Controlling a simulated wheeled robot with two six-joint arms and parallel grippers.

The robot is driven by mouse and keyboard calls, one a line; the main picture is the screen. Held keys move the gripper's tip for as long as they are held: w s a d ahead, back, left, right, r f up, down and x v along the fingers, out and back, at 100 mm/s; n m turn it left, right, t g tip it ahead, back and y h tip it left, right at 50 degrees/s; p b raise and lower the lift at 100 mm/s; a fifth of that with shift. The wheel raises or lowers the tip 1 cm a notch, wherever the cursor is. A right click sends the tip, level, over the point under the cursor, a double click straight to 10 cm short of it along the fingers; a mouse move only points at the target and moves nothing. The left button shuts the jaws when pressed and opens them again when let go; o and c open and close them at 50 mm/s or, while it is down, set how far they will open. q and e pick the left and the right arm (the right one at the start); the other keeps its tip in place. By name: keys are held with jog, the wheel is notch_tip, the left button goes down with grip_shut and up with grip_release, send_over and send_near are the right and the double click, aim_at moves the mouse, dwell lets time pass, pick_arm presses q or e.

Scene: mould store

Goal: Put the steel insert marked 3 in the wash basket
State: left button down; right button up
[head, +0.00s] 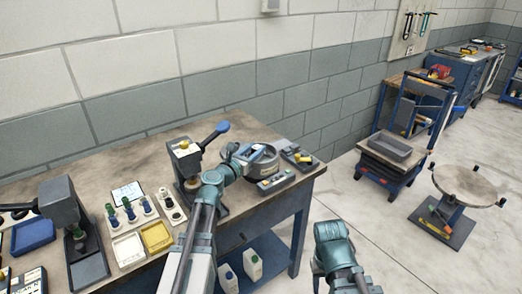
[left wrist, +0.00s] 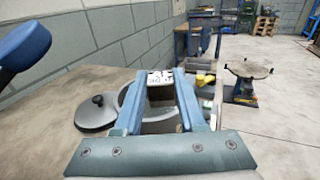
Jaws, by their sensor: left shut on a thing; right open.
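My left gripper (head: 252,153) is shut on a small block, the steel insert (left wrist: 160,78), whose pale top bears dark marks too small to read. It is over or beside a round grey open vessel (left wrist: 133,98), which seems to be the wash basket. Its inside is largely hidden by the fingers, and I cannot tell how high the insert hangs. The vessel also shows in the head view (head: 262,163), partly behind the gripper. My right gripper (head: 333,232) is low, in front of the bench's right end, and empty. Its fingertips are hard to make out.
A round lid with a black knob (left wrist: 97,115) lies left of the vessel. A press with a blue-tipped lever (head: 190,160) stands left of my left arm. A yellow tray (head: 156,237) and white tray (head: 127,248) lie further left. A grey bin (head: 397,148) sits on a cart.

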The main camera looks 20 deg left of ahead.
pick_arm(q)
jog(key=w+f+b, duration=0.1)
jog(key=w, duration=0.1)
jog(key=w+f+b, duration=0.1)
jog(key=w, duration=0.1)
jog(key=w+f+b, duration=0.1)
jog(key=f+b, duration=0.1)
jog(key=shift+w+a, duration=0.25)
jog(key=shift+w, duration=0.15)
pick_arm(e)
jog(key=f, duration=0.2)
jog(key=w+f, duration=0.1)
jog(key=f, duration=0.1)
jog(key=shift+d, duration=0.25)
pick_arm(q)
jog(key=shift+f, duration=0.1)
pick_arm(e)
jog(key=shift+f, duration=0.1)
pick_arm(q)
jog(key=shift+f+b, duration=0.5)
jog(key=shift+b, duration=0.05)
jog(key=c, duration=0.5)
grip_release()
pick_arm(e)
jog(key=shift+f, duration=0.5)
pick_arm(q)
jog(key=shift+r, duration=0.1)
